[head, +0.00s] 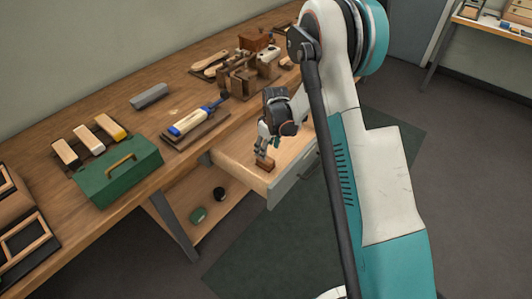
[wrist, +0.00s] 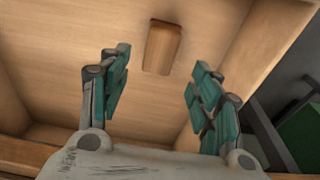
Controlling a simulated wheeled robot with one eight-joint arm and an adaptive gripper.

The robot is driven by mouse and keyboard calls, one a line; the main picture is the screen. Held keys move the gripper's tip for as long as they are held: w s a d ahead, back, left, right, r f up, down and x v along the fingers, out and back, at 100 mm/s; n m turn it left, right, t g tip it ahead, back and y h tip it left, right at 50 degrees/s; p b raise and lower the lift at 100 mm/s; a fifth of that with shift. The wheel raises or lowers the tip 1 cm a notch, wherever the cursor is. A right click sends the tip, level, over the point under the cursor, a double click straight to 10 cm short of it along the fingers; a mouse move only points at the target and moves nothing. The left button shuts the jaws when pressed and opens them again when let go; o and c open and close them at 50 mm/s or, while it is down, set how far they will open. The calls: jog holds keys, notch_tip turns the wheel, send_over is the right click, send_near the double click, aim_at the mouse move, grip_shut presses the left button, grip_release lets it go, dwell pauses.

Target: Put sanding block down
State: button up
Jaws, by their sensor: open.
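A small brown block (head: 265,163), which looks like the sanding block, lies in the open drawer (head: 236,164) under the workbench. In the wrist view the block (wrist: 162,47) rests on the pale wooden drawer floor (wrist: 62,40), its long side pointing away from me. My gripper (head: 268,148) is over the drawer, just above the block. In the wrist view my gripper (wrist: 158,78) is open. Its teal finger pads stand apart on either side, with clear space between each pad and the block. Nothing is held between them.
The drawer's walls, including the front (head: 290,182), surround my gripper. On the workbench (head: 120,122) are a green toolbox (head: 118,178), a grey block (head: 149,96), a blue-and-yellow tool (head: 192,122), several brushes and wooden tools. The drawer floor around the block is bare.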

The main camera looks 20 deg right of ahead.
notch_tip(320, 180, up, 4)
notch_tip(320, 180, up, 13)
jog(key=m+t, duration=0.1)
jog(key=m, duration=0.1)
send_over(268, 161)
jog(key=s, duration=0.4)
jog(key=s+r+m+t, duration=0.1)
jog(key=s+r, duration=0.6)
jog(key=r, duration=0.2)
jog(key=s+r+m+t, duration=0.2)
jog(key=s+r, duration=0.1)
jog(key=s, duration=0.7)
jog(key=s+r+m+t, duration=0.2)
jog(key=s+r, duration=0.2)
jog(key=s, duration=0.7)
jog(key=shift+s+a+h+p, duration=0.25)
jog(key=shift+a+h+p, duration=0.15)
jog(key=shift+o, duration=0.4)
jog(key=shift+w, duration=0.1)
